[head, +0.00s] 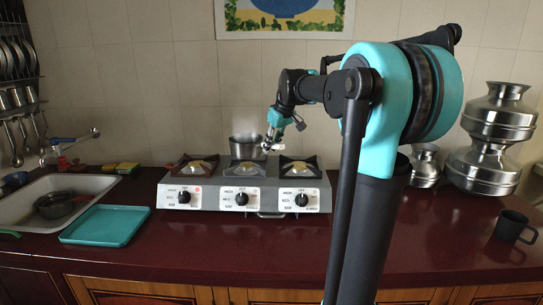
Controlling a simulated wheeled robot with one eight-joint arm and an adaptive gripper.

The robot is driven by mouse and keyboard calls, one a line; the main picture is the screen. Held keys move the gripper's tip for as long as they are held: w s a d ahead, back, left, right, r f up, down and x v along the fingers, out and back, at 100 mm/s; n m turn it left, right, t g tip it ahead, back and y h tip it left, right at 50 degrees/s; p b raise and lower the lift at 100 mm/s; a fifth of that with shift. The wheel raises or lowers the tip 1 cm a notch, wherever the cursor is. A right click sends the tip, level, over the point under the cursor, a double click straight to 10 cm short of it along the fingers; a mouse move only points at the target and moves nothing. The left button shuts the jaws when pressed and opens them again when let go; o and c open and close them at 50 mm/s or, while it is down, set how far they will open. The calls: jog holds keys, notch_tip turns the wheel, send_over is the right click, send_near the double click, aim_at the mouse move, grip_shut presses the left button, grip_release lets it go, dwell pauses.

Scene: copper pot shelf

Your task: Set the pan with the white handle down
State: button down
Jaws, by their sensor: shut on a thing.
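A small grey metal pan (245,148) is at the back of the stove, behind and above the middle burner as I see it. My gripper (271,142) is at the pan's right side, pointing down, shut on its handle. A small pale bit at the fingertips looks like the white handle, mostly hidden by the fingers. I cannot tell whether the pan's bottom touches anything; the burner hides its lower edge.
The three-burner stove (243,190) stands on the dark red counter (230,245). A teal tray (105,225) lies left of it, beside a sink (25,212) holding a dark pan (62,203). Metal pots (490,150) and a black mug (513,227) stand at the right.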

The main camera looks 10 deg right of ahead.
notch_tip(320, 180, down, 4)
jog(key=shift+r, duration=0.2)
jog(key=c, duration=1.3)
grip_release()
jog(key=shift+c, duration=0.2)
jog(key=v, duration=1.2)
jog(key=shift+r, duration=0.1)
jog(key=shift+w, duration=0.1)
